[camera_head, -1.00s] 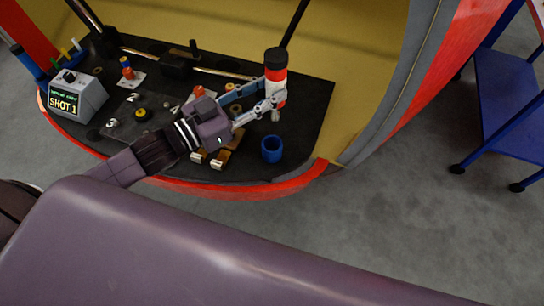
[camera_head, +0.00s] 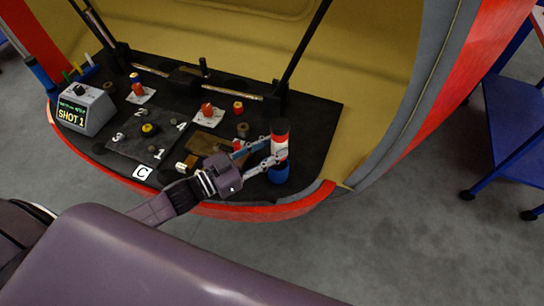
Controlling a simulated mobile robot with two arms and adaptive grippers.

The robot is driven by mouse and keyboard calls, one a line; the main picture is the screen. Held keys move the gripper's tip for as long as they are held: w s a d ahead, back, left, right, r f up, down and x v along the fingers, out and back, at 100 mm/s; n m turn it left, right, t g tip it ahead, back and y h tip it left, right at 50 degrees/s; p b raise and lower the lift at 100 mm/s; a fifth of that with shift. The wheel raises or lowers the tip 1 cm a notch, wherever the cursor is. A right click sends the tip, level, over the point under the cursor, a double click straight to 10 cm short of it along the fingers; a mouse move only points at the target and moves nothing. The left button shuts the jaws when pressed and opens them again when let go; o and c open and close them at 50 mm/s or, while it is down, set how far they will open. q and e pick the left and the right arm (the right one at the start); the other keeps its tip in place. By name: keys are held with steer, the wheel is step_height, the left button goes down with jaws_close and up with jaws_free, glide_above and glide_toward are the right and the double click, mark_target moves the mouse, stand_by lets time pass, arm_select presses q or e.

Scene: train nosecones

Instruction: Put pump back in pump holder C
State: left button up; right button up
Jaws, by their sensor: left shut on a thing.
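A blue cup-like holder (camera_head: 279,174) is directly below the pump's lower end in the picture. I cannot tell whether the pump's end is inside the cup or just above it. A white label with the letter C (camera_head: 143,173) lies on the board's front edge, left of my gripper. My right gripper is not in view.
A grey box reading SHOT 1 (camera_head: 86,108) stands at the board's left. A numbered plate (camera_head: 150,148), white pads with small red parts (camera_head: 207,116) and a dark rail (camera_head: 225,88) fill the board. A blue cart (camera_head: 518,120) stands at the right over grey floor.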

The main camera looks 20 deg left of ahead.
arm_select(q)
step_height(320, 180, down, 4)
steer(key=shift+r, duration=0.25)
steer(key=shift+f+b, duration=0.15)
steer(key=shift+b, duration=0.2)
steer(key=o, duration=1.2)
steer(key=shift+f, duration=0.1)
